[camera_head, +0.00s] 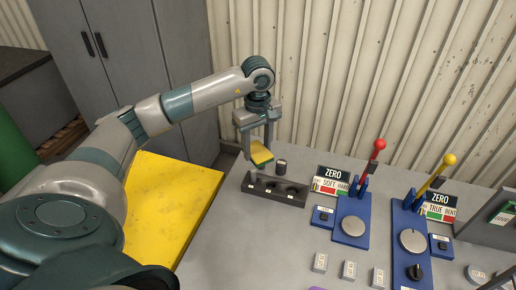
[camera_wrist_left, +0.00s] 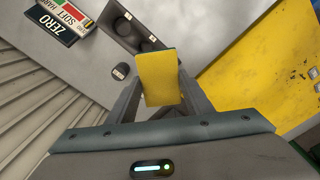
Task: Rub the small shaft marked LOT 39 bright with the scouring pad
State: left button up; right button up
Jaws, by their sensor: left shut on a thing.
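My left gripper (camera_head: 257,149) is shut on the scouring pad (camera_head: 262,157), a yellow block with a green layer. The wrist view shows the pad's yellow face (camera_wrist_left: 160,80) between the fingers. A small dark cylinder (camera_head: 281,165) stands on the bench just right of the pad, apart from it. It also shows in the wrist view (camera_wrist_left: 119,72), with a pale label too small to read, so I cannot tell if it is the LOT 39 shaft. My right gripper is not in view.
A dark rack (camera_head: 271,197) with round holes lies just in front of the pad. Two blue lever stations, one with a red knob (camera_head: 380,144) and one with a yellow knob (camera_head: 449,159), stand to the right. Several small labelled blocks (camera_head: 349,270) lie in front. A yellow surface (camera_head: 172,205) is at left.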

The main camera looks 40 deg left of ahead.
pick_arm(q)
jog(key=shift+f, duration=0.1)
dwell(0.4)
jog(key=shift+a+f+b, duration=0.25)
jog(key=shift+f+b, duration=0.1)
jog(key=shift+b, duration=0.1)
jog(key=shift+a+f+b, duration=0.6)
jog(key=shift+f+b, duration=0.05)
jog(key=shift+b, duration=0.15)
